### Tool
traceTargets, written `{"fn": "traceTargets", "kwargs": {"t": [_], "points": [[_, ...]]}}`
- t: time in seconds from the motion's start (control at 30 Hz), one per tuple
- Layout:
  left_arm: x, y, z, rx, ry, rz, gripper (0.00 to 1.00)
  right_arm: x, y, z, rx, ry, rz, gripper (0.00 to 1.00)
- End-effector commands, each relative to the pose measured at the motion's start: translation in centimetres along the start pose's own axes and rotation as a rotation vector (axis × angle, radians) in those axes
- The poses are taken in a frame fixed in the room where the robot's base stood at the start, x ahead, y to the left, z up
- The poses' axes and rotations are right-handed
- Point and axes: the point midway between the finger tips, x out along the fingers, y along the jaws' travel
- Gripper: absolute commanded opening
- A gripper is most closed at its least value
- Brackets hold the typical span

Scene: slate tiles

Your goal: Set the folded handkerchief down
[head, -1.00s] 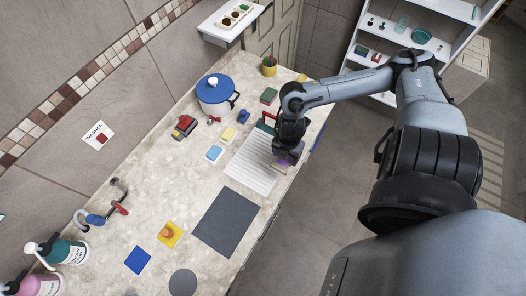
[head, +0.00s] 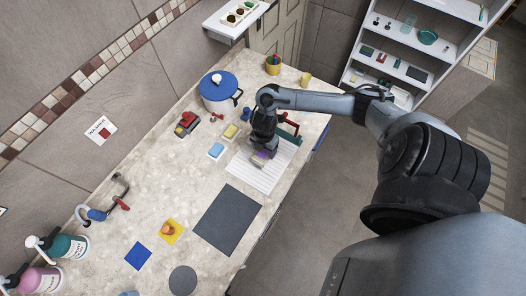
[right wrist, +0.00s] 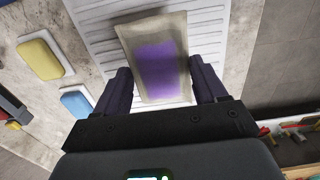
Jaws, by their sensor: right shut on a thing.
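The folded handkerchief (right wrist: 158,66) is beige with a purple patch and lies between the fingers of my right gripper (right wrist: 162,80) in the right wrist view. That gripper is shut on it, one dark finger at each side. In the head view, my right gripper (head: 263,147) is over the white ribbed board (head: 270,177), with the handkerchief (head: 258,162) small and partly hidden below it. The board shows behind the handkerchief in the wrist view; I cannot tell whether they touch. My left gripper is not in view.
A yellow sponge (head: 230,131) and a blue sponge (head: 216,151) lie left of the board. A blue-lidded pot (head: 217,97) stands behind. A bare dark grey mat (head: 228,220) lies in front. A green-handled thing (head: 289,128) is close to the arm on the right.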

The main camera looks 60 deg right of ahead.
Motion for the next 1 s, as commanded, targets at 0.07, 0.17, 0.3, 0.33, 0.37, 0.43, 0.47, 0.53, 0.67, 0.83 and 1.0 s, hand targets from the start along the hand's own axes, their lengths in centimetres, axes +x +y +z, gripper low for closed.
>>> {"fn": "traceTargets", "kwargs": {"t": [0.07,0.17,0.3,0.33,0.37,0.43,0.47,0.53,0.67,0.83,1.0], "points": [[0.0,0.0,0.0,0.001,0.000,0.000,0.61,0.2,0.4,0.0,0.000,-0.001,0.000,0.37],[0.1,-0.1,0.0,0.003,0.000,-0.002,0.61,0.5,0.6,0.0,-0.001,0.000,-0.001,0.37],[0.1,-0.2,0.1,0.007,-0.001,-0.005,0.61,1.9,0.5,-0.1,0.001,0.001,-0.003,0.37],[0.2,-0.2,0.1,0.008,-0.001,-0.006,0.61,2.3,0.4,-0.1,0.000,0.001,-0.004,0.37],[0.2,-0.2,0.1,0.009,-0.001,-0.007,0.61,2.8,0.4,-0.1,0.002,0.001,-0.004,0.37],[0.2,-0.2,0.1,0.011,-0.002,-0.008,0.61,3.5,0.5,-0.1,0.001,0.001,-0.003,0.37],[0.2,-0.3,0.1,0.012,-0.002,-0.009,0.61,3.8,0.5,0.0,0.001,0.000,-0.002,0.37],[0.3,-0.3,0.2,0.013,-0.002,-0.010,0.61,4.2,0.5,0.0,0.000,-0.001,-0.002,0.37],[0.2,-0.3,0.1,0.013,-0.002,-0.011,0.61,4.4,0.5,0.0,-0.001,-0.001,0.000,0.37],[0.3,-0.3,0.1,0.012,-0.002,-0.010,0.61,4.4,0.5,0.0,-0.001,-0.001,0.000,0.37],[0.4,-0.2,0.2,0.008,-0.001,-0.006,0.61,4.6,0.5,0.0,-0.001,-0.001,0.000,0.76]]}}
